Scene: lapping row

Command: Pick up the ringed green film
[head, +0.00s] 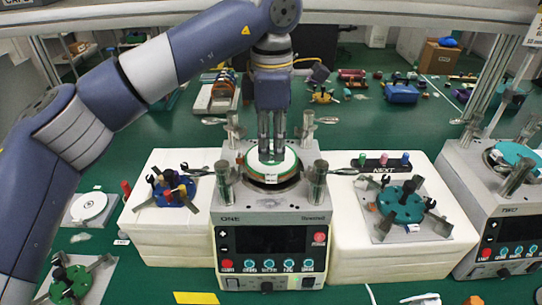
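A round disc with a pale top and a green and reddish rim (289,175) lies on the middle machine, marked ONE (231,219). It is the closest match I see to the ringed green film; its middle is partly hidden by my fingers. A small white tag (271,178) shows at its front edge. My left gripper (272,157) points straight down over the disc, with its two fingers close together and the tips at or just above its surface. I cannot tell whether they grip anything. My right gripper is out of view.
Upright metal posts (318,182) stand around the disc. White blocks flank the machine, with a blue fixture (174,190) on the left and a teal fixture (401,203) on the right. Another machine (510,225) stands far right. Tools and boxes lie on the green surface behind.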

